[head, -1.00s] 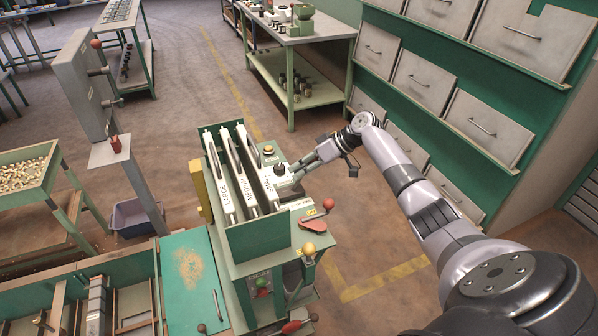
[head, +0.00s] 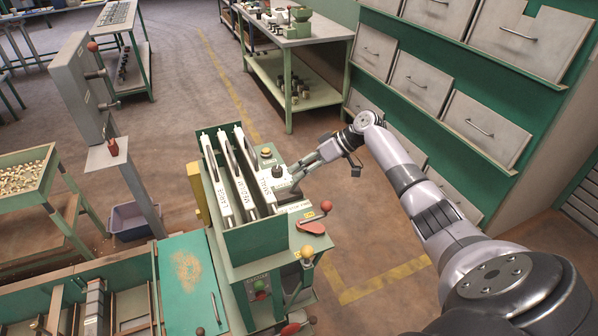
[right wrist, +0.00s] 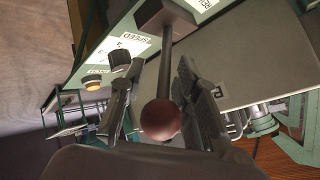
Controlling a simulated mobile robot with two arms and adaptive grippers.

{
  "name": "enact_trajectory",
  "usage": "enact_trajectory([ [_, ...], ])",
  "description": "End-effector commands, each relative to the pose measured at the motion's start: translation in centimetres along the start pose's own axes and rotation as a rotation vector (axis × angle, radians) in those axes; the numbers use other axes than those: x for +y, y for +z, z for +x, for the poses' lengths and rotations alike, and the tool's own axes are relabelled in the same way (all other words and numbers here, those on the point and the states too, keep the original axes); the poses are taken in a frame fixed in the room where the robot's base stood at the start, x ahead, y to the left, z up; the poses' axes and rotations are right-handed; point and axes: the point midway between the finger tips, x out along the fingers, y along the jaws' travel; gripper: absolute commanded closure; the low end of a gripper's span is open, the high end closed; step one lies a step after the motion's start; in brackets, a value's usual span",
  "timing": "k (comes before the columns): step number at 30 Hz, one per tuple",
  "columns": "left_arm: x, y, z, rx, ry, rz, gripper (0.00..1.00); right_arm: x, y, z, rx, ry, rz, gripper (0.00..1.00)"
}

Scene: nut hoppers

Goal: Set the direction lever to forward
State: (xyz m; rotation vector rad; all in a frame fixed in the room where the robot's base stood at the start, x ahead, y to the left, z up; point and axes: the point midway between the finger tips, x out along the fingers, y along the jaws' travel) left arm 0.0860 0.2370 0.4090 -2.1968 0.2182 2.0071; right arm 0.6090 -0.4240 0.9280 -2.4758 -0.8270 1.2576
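In the right wrist view, a lever with a dark red ball knob (right wrist: 160,119) and a grey shaft rises from a dark block. A label by its base reads "REV", partly cut off. My right gripper (right wrist: 162,100) is open, with one finger on each side of the lever; the fingers look apart from the ball. In the head view my right gripper (head: 291,179) is at the machine's top, right of the hopper marked SMALL (head: 258,175), and largely hides that lever. My left gripper is not in view.
A red-handled lever with a red ball (head: 326,205) and a yellow ball lever (head: 307,252) stand near the machine's front right. A round knob (right wrist: 120,58) and a yellow button (right wrist: 93,82) sit on the panel left of the lever. Open floor lies right of the machine.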

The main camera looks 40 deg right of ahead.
Motion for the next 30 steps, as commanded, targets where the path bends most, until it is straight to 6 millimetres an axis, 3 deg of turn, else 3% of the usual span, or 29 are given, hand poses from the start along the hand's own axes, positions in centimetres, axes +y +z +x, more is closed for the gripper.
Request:
enact_trajectory([
  [9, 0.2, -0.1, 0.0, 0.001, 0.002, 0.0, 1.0, 0.1, 0.0, -6.8, 0.001, 0.005, 0.0, 0.71],
  [15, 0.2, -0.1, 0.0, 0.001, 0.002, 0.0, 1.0, 0.1, 0.0, -9.8, 0.0, 0.002, 0.0, 0.71],
  [30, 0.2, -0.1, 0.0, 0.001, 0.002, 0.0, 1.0, 0.0, 0.0, -10.7, 0.0, 0.001, 0.0, 0.71],
])
